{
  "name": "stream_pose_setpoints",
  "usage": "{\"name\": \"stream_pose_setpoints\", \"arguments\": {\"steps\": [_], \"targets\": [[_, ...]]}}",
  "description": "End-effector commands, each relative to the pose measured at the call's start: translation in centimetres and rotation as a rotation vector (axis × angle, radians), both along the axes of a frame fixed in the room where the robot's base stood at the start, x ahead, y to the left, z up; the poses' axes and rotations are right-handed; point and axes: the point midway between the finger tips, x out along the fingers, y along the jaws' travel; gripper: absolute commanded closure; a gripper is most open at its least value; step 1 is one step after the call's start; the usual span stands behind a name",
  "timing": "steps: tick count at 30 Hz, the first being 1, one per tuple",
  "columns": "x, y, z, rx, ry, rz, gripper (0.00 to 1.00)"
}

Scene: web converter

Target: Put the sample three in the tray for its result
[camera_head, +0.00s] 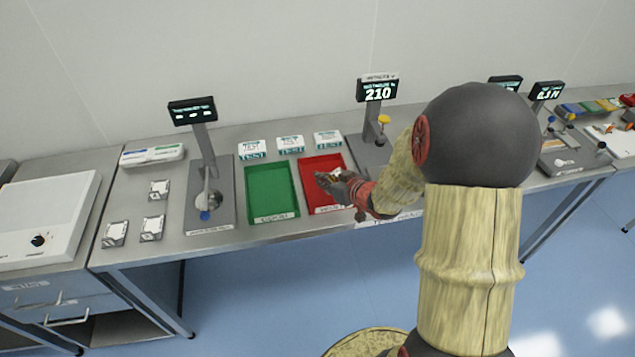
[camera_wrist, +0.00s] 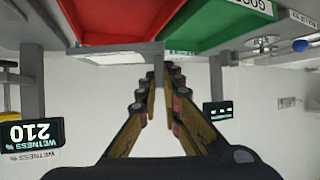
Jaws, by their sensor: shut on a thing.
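My gripper (camera_head: 330,179) is over the red tray (camera_head: 309,169), near its right side in the head view. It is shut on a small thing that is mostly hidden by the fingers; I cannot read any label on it. In the wrist view my gripper (camera_wrist: 161,72) points toward the red tray (camera_wrist: 115,18) and the green tray (camera_wrist: 210,22), whose label reads GOOD. The green tray (camera_head: 271,191) lies just left of the red one in the head view and looks empty. The red tray's label is partly hidden by my gripper.
A wetness display (camera_head: 377,92) reads 210; another display (camera_head: 192,111) stands over a grey station at the left. Small grey-and-white boxes (camera_head: 152,228) lie on the left of the table. TEST boxes (camera_head: 291,145) stand behind the trays. My arm blocks the table's right part.

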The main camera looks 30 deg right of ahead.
Motion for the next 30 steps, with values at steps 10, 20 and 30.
{"name": "stream_pose_setpoints", "arguments": {"steps": [10,20,30], "targets": [[6.5,-1.6,-5.2,0.003,0.001,0.001,1.0],[8.6,-2.2,-7.4,-0.001,-0.001,0.0,1.0],[9.0,-2.2,-11.0,0.0,-0.001,0.0,1.0]]}}
